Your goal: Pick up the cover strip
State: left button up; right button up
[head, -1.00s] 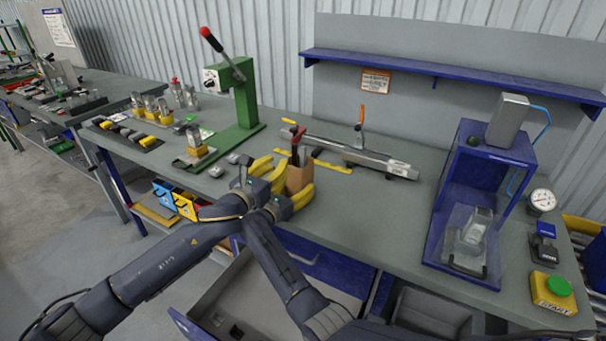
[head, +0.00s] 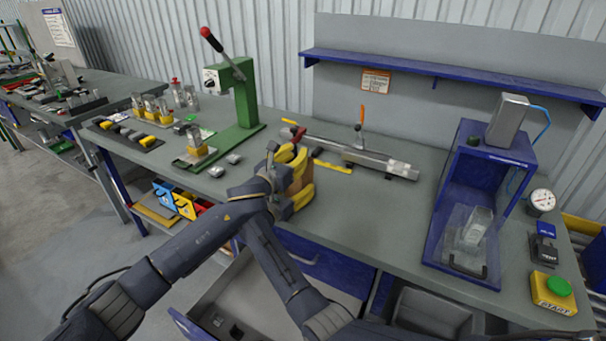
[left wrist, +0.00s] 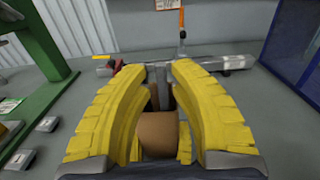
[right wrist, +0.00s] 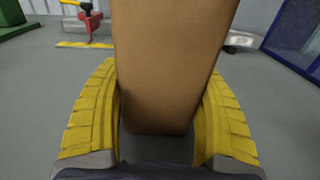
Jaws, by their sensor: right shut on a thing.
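I cannot tell a separate cover strip for sure. A flat yellow strip (head: 333,167) lies on the bench in front of a long grey rail (head: 345,152); it also shows in the right wrist view (right wrist: 85,44). A brown upright block (head: 304,176) stands near the bench's front edge. My right gripper (right wrist: 160,105) is shut on this block, one yellow finger on each side. My left gripper (head: 287,156) is higher, close over the block's top. In the left wrist view its yellow fingers (left wrist: 162,75) are apart, with the brown block (left wrist: 157,135) between them lower down.
A green lever press (head: 237,100) stands to the left, with small grey parts beside it. An orange-handled clamp (head: 361,125) rises behind the rail. An open drawer (head: 235,300) juts out below.

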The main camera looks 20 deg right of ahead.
pick_arm(q)
jog(key=shift+x, duration=2.1)
jog(key=shift+c, duration=0.2)
grip_shut()
